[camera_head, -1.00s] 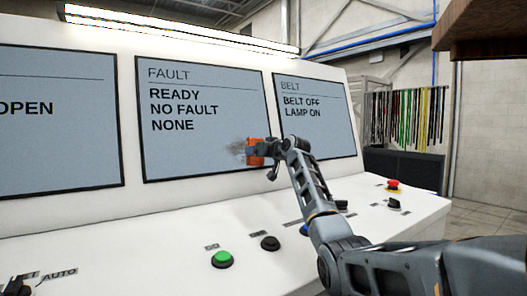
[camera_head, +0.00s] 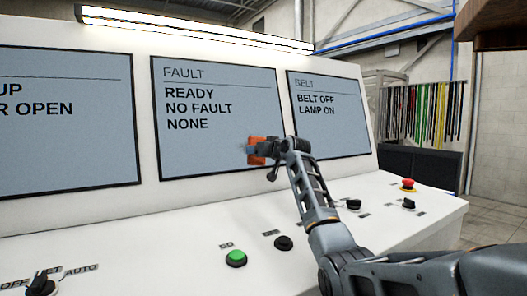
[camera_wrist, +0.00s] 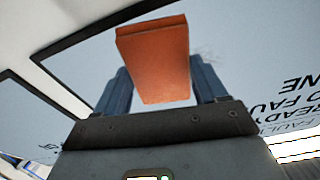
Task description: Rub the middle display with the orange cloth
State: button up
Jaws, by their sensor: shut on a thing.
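The middle display (camera_head: 213,155) is a grey-blue screen headed FAULT, with READY, NO FAULT and NONE below. My gripper (camera_head: 258,149) is shut on the orange cloth (camera_head: 256,158), a block-like pad, at the display's lower right part. The cloth appears against or very close to the glass; exact contact I cannot tell. In the wrist view the cloth (camera_wrist: 155,60) sits between both fingers. Faint dark marks (camera_wrist: 207,50) show on the screen just beside it there. The glass behind the cloth is hidden.
The left display (camera_head: 65,140) and the BELT display (camera_head: 335,130) flank the middle one. Below, the sloping white panel carries a green button (camera_head: 236,259), a black button (camera_head: 283,243), a red button (camera_head: 408,185) and black knobs (camera_head: 41,285).

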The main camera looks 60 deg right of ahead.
aim_at(236, 146)
jog(key=shift+w+a+p, duration=0.35)
jog(key=shift+w+a, duration=0.3)
jog(key=shift+a, duration=0.35)
jog(key=shift+w+a+p, duration=0.4)
jog(key=shift+w+a, duration=0.25)
jog(key=shift+a, duration=0.4)
jog(key=shift+w+a+p, duration=0.35)
jog(key=shift+w+a, duration=0.3)
jog(key=shift+a, duration=0.35)
jog(key=shift+w+d+r+p, duration=0.15)
jog(key=shift+r+p, duration=0.25)
jog(key=shift+r, duration=0.25)
jog(key=shift+w+a+r+p, duration=0.1)
jog(key=shift+r+p, duration=0.3)
jog(key=shift+r, duration=0.25)
jog(key=shift+s+d+b, duration=0.25)
jog(key=shift+s+d, duration=0.45)
jog(key=shift+d, duration=0.4)
jog(key=shift+s+d+b, duration=0.3)
jog(key=shift+s+d, duration=0.4)
jog(key=shift+d, duration=0.45)
jog(key=shift+s+d+b, duration=0.25)
jog(key=shift+s+d, duration=0.45)
jog(key=shift+d, duration=0.4)
jog(key=s+d+b, duration=0.2)
jog(key=s+d, duration=0.1)
jog(key=d, duration=0.3)
jog(key=shift+s+d, duration=0.25)
jog(key=shift+s, duration=0.1)
